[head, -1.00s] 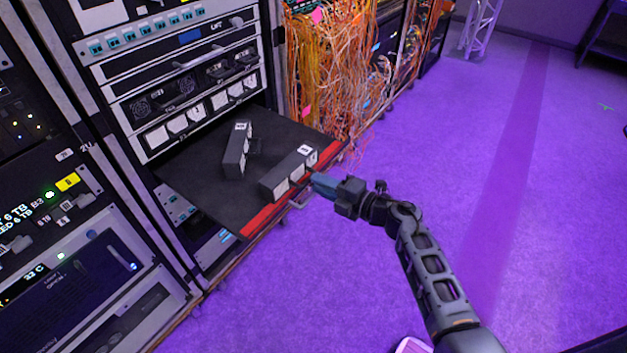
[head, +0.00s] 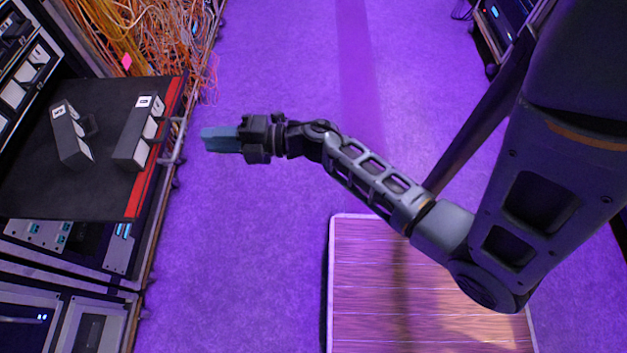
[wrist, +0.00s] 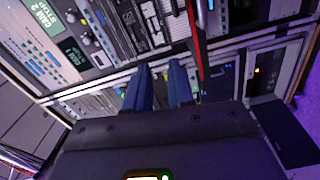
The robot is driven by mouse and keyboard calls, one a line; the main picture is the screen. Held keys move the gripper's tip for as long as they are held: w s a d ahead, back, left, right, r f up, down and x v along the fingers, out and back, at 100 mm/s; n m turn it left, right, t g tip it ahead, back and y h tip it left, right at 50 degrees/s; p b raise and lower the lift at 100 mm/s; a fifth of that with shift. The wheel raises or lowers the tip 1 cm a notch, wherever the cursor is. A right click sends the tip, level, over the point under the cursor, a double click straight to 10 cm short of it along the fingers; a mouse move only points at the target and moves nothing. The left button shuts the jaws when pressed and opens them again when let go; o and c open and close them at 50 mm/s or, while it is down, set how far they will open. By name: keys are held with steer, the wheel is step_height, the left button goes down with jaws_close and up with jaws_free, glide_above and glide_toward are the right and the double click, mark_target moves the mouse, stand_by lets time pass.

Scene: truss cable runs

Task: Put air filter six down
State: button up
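Two dark grey blocks with white labels lie on the pulled-out black shelf (head: 100,190) at the left of the head view. One block (head: 70,140) lies at an angle toward the rack. The other block (head: 133,140) lies along the shelf's red front edge (head: 150,155). The label numbers are too small to read, so I cannot tell which is air filter six. My gripper (head: 206,139) is to the right of the shelf's front edge, apart from both blocks.
The shelf's handle (head: 174,145) sticks out between the blocks and my gripper. Orange cables (head: 150,35) hang from the rack beyond the shelf. The purple floor (head: 240,230) right of the rack is open.

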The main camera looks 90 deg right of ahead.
steer(key=s+a+r+m+g, duration=0.1)
steer(key=s+a+r+m, duration=0.5)
steer(key=s+a+m, duration=0.2)
steer(key=s+a+r+m+g, duration=0.2)
steer(key=s+a+r+m, duration=0.5)
steer(key=s, duration=0.6)
steer(key=shift+a+r+m+h, duration=0.3)
steer(key=shift+a+m, duration=0.6)
steer(key=shift+a, duration=0.45)
